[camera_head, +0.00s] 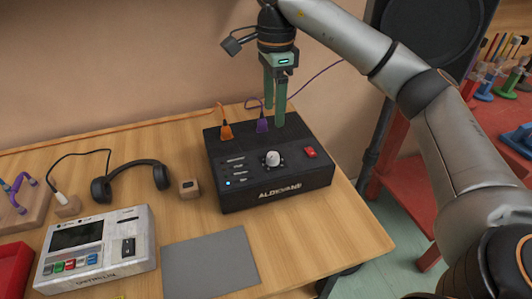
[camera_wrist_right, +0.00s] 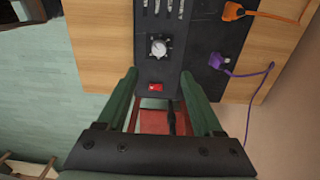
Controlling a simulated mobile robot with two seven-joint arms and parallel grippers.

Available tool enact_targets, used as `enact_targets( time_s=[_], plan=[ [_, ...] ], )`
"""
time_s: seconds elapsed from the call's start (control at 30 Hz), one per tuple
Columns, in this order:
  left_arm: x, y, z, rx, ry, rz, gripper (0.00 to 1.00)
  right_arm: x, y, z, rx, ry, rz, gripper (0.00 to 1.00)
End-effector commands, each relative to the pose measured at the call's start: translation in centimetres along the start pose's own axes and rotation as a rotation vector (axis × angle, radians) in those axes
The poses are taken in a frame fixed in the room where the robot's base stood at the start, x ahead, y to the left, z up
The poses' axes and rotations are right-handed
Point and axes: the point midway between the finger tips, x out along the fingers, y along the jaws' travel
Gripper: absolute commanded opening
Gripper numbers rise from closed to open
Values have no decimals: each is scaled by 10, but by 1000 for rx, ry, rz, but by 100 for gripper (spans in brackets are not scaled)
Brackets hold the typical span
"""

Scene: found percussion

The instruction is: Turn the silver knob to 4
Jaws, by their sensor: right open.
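The silver knob (camera_head: 272,158) sits on the top face of a black box (camera_head: 275,200), between a column of small sliders and a red switch. The right wrist view also shows the knob (camera_wrist_right: 158,48), ahead of the fingertips; its pointer setting is too small to read. My right gripper (camera_head: 275,113) hangs over the back edge of the black box with its green fingers pointing down. It is open and empty, apart from the knob. In the right wrist view its fingers (camera_wrist_right: 158,90) spread on either side of the red switch. My left gripper is not in view.
An orange plug (camera_head: 226,131) and a purple plug (camera_head: 262,124) with cables stand at the box's back edge, close to my right gripper. The red switch (camera_head: 310,152) is right of the knob. Headphones (camera_head: 130,180), a white device (camera_head: 98,250) and a grey mat (camera_head: 210,265) lie left and in front.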

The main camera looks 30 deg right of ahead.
Motion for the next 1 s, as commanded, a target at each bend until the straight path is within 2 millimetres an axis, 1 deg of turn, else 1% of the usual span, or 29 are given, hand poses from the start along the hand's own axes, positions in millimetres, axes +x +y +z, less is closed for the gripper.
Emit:
enact_targets(
  time_s=[0.03,0.17,0.33,0.37,0.5,0.6,0.7,0.8,1.0],
  plan=[
    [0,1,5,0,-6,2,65,5,0,0,-1,0,2,68],
    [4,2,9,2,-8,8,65,23,1,1,-2,-1,5,68],
    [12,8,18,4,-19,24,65,59,1,1,-2,-1,6,68],
    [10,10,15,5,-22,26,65,62,1,1,-1,0,5,68],
    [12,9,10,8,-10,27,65,88,1,1,-1,0,4,68],
    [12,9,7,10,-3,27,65,104,1,1,-1,-1,3,68],
    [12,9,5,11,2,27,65,115,1,1,-1,-1,2,68],
    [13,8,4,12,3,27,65,121,0,1,-1,-2,1,68],
    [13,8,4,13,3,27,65,124,0,1,-1,-2,1,68]
  ],
)
